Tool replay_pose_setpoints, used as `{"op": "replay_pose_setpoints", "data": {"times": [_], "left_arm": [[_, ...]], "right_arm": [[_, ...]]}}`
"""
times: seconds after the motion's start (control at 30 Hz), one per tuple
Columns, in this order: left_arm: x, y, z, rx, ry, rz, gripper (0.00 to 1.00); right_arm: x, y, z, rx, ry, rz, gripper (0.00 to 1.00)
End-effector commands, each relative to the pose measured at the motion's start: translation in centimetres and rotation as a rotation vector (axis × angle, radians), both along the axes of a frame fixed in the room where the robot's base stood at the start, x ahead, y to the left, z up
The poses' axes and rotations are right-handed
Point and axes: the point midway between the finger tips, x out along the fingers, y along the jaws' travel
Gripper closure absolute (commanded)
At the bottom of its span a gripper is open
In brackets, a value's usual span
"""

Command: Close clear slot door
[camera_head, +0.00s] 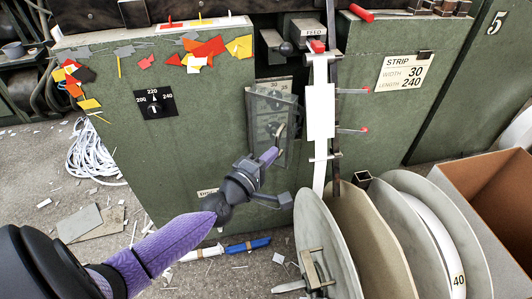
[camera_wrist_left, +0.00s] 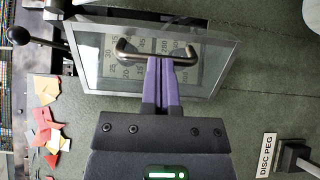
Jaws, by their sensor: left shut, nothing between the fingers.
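The clear slot door (camera_head: 262,118) is a see-through panel in a thin grey frame on the front of the green machine. It sits askew to the dark opening behind it and seems to stand a little off the face. The door (camera_wrist_left: 100,68) fills the upper wrist view, with a number plate visible through it and a bronze bar handle (camera_wrist_left: 128,52) across it. My right gripper is out of view.
A dial (camera_head: 155,103) is left of the door. A white strip (camera_head: 320,110) with red-tipped pins runs down on the right. Large discs (camera_head: 325,235) and a cardboard box (camera_head: 490,190) stand at lower right. A peg (camera_wrist_left: 292,157) labelled DISC PEG juts out below the door.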

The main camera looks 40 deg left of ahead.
Motion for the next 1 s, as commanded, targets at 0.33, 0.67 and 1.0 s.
{"op": "replay_pose_setpoints", "data": {"times": [0.33,0.67,1.0], "left_arm": [[3.0,-1.5,0.6,-0.008,-0.004,0.251,1.0],[6.0,-2.0,-0.2,-0.004,0.001,0.498,1.0],[7.7,-1.8,-0.1,0.002,0.0,0.559,1.0]], "right_arm": [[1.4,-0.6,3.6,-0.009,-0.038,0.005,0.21],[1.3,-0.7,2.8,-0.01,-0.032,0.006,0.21],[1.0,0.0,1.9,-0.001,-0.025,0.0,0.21]]}}
